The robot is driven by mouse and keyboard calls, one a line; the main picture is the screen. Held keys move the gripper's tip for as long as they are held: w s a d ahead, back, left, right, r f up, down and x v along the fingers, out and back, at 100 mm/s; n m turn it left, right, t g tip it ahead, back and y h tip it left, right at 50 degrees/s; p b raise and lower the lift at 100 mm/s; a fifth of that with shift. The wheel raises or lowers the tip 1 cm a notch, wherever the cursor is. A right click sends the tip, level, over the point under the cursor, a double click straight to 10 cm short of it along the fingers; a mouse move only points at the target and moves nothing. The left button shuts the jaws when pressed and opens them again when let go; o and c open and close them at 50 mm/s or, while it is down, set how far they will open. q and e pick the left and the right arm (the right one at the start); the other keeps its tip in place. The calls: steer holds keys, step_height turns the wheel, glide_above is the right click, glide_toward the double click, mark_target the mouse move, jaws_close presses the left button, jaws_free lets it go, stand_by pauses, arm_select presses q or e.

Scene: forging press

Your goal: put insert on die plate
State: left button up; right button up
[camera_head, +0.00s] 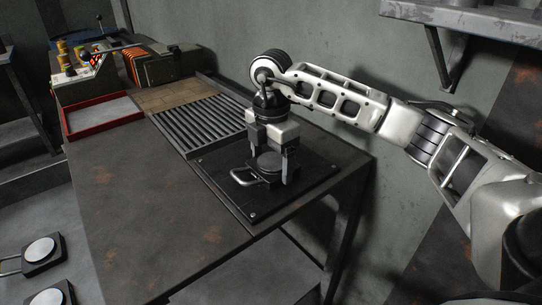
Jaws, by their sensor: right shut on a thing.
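A dark, flat die plate (302,194) with bolts at its corners lies at the right end of the rusty table. A dark round insert (265,163) with a looped metal handle (243,177) sits between the fingers of my right gripper (272,172), over the middle of the plate. My right gripper points straight down and is shut on the insert. The insert is at or very near the plate surface; I cannot tell whether it touches. My left gripper is not in view.
A ribbed metal rack (200,127) lies behind the plate, beside wooden boards (165,98). A red-rimmed tray (101,117) and a control box (82,72) stand at the back left. Round-topped pieces (42,250) lie at lower left. The table's front left is clear.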

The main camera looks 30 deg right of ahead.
mark_target(271, 161)
steer(key=shift+r, duration=0.1)
steer(key=o, duration=2)
steer(key=shift+c, duration=0.2)
step_height(271, 161, up, 12)
steer(key=p, duration=0.1)
